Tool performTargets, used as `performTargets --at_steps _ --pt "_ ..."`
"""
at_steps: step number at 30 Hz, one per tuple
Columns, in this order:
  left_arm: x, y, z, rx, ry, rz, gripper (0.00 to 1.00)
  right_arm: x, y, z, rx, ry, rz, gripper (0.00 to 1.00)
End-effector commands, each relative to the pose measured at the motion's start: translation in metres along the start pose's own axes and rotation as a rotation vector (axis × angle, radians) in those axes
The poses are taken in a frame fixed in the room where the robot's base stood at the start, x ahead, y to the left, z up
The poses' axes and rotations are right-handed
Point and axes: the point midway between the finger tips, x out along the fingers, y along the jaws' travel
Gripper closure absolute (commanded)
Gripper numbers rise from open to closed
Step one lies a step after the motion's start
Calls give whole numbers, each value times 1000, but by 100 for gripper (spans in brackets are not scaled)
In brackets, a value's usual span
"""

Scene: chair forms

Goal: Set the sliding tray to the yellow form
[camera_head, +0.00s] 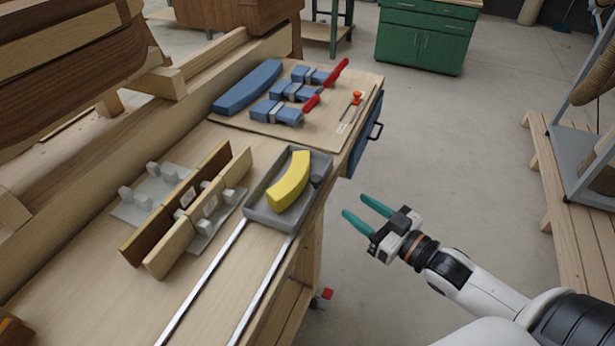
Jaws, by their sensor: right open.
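A grey sliding tray (258,213) sits at the far end of two metal rails (210,284) on the wooden workbench. A curved yellow form (291,182) lies inside the tray. My right gripper (360,207), with two teal fingers, is open and empty. It is to the right of the tray, apart from it, beyond the bench edge over the floor. My left gripper is not in view.
Wooden boards in a grey clamp fixture (158,193) stand left of the tray. Blue blocks (275,112) and red-handled clamps (340,72) lie behind it. A green cabinet (424,38) stands far back.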

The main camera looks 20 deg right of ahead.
Motion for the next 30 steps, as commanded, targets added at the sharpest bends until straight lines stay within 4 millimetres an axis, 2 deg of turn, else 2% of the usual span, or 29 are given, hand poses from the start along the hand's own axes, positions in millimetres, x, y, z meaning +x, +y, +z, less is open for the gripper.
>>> performTargets --at_steps 5,21,30 --pt "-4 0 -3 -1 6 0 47 16 0 3 0 -5 0 54" --pt "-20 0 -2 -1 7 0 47 100 -1 2 -1 -2 -2 54" --pt "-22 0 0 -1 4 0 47 118 0 0 -2 0 0 54"
